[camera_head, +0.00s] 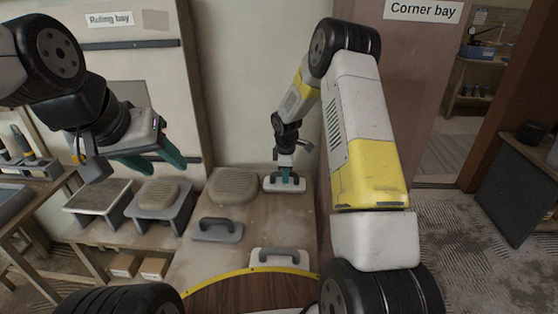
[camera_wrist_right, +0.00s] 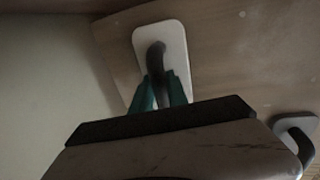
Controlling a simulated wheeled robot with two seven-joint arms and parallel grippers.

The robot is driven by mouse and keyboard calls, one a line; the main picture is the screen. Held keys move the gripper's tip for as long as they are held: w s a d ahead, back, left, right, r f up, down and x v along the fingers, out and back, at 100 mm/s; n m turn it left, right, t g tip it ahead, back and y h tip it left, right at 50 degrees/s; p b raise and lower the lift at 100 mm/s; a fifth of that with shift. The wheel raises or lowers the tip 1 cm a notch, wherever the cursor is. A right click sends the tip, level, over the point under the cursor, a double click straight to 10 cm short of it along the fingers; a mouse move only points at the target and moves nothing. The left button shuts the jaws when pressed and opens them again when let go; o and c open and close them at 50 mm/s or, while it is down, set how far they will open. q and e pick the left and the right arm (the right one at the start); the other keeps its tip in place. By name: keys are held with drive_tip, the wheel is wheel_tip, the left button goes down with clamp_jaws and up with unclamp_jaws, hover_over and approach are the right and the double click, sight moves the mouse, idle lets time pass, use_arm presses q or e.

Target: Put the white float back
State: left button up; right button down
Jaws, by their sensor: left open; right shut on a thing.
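A white float (camera_head: 269,186) with a dark handle is at the back of the wooden bench, close to the wall. My right gripper (camera_head: 286,176) is shut on its handle. The wrist view shows the green fingers (camera_wrist_right: 161,92) on both sides of the handle and the pale plate of the float (camera_wrist_right: 176,42) over the wood; I cannot tell whether the plate touches the bench. A second whitish float (camera_head: 258,264) with a grey handle lies at the bench's front. My left gripper (camera_head: 158,161) is open and empty, raised at the left above the stands.
A grey float (camera_head: 217,232) and a round ribbed beige pad (camera_head: 233,187) lie on the bench (camera_head: 190,262). Two grey stands (camera_head: 93,199) (camera_head: 155,211) are to the left. A round wooden top with a yellow rim (camera_head: 250,295) is nearest. The bench's right side has free room.

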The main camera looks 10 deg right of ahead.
drive_tip(key=shift+f, duration=0.45)
idle(0.5)
drive_tip(key=c, duration=1.2)
unclamp_jaws()
wheel_tip(320, 180, up, 8)
drive_tip(key=s, duration=0.1)
drive_tip(key=shift+s+a, duration=0.15)
drive_tip(key=shift+s, duration=0.1)
